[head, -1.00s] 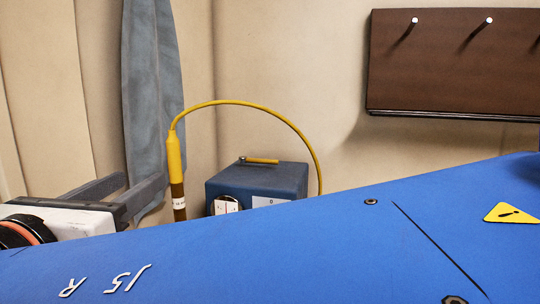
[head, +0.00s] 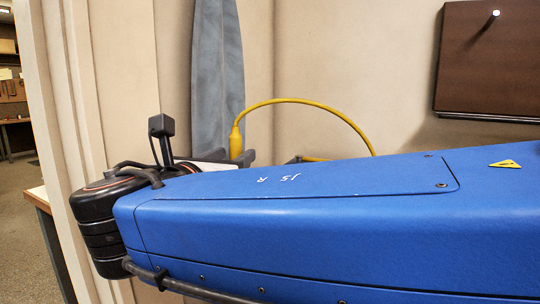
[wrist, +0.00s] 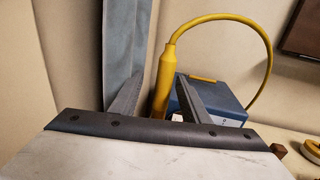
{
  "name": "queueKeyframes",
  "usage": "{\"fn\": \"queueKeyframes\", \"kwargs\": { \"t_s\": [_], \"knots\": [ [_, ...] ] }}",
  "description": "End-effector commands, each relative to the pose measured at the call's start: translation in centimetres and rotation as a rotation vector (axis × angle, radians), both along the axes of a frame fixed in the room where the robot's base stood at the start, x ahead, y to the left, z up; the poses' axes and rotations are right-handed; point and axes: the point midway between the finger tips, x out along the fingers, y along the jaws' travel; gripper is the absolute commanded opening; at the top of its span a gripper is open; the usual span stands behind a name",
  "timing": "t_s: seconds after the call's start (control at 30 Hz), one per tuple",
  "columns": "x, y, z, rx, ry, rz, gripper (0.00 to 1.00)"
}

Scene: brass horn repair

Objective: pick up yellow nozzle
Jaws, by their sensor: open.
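The yellow nozzle (wrist: 163,88) stands upright in the wrist view, with a yellow hose (wrist: 243,18) arching from its top to the right. My gripper (wrist: 161,77) is open, with one dark finger on each side of the nozzle in the picture. The fingers look apart from the nozzle; I cannot tell whether it is between them in depth. The nozzle's lower end is hidden behind my gripper body. In the head view, the top of the nozzle (head: 236,142) shows above my blue arm, which hides the rest.
A blue box (wrist: 218,97) with a yellow bar on top stands just right of the nozzle. A grey-blue cloth (wrist: 127,40) hangs behind on the left. A small yellow ring-shaped item (wrist: 312,150) lies at far right.

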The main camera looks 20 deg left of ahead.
Motion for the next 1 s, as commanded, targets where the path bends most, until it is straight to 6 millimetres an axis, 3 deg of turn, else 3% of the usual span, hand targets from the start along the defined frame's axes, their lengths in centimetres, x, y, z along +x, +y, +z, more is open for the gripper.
{"fn": "queueKeyframes", "kwargs": {
  "t_s": [0.4, 0.67, 0.83, 1.0],
  "knots": [
    [4.7, -0.1, 0.2, 0.000, -0.001, -0.002, 0.42],
    [4.9, 0.0, 0.2, 0.000, 0.000, 0.000, 0.42],
    [4.9, 0.0, 0.2, 0.000, 0.000, 0.000, 0.01],
    [4.9, 0.0, 0.2, 0.000, 0.000, 0.000, 0.00]
  ]
}}
